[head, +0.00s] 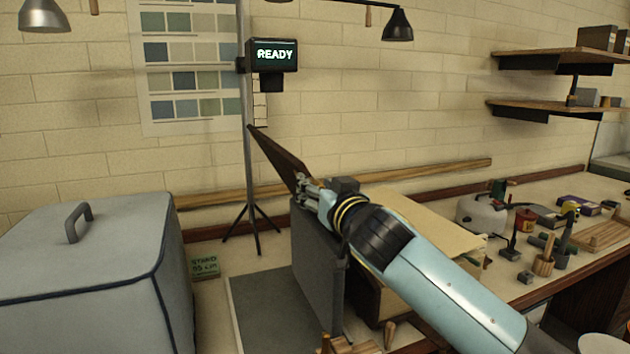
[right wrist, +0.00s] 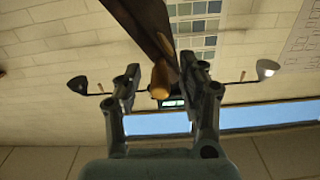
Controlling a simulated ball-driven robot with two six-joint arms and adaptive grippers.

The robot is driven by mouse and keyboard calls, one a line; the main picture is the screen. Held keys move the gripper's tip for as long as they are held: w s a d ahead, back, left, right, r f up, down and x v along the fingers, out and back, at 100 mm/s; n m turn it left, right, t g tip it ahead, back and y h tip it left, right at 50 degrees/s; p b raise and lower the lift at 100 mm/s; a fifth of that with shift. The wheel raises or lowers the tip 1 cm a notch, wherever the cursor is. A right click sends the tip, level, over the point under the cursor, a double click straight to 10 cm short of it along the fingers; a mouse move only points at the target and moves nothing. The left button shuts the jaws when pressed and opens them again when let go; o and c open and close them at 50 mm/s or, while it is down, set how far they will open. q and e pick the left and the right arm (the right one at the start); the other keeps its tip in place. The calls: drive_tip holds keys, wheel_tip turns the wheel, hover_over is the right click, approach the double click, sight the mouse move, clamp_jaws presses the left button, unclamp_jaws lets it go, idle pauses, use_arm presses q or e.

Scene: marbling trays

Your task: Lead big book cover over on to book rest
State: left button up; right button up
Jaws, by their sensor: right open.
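The big book (head: 425,222) lies on the bench with its cream page block showing. Its dark brown cover (head: 277,152) stands raised and tilts up to the left; its lower end and hinge are hidden behind my gripper. A grey upright block (head: 318,265), which looks like the book rest, stands left of the book, below the cover. My right gripper (head: 312,190) is at the cover's lower visible end. In the right wrist view the cover (right wrist: 148,22) and a tan tab (right wrist: 160,80) reach in between the open fingers; contact is unclear. My left gripper is out of view.
A grey covered box (head: 85,270) with a handle stands at the left. A thin stand carries a screen reading READY (head: 275,55) behind the cover. Tools, jars and a white pot (head: 482,212) crowd the bench at right. A flat grey mat (head: 262,315) lies in front.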

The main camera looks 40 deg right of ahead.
drive_tip(key=shift+w+d, duration=0.2)
drive_tip(key=shift+w, duration=0.5)
clamp_jaws()
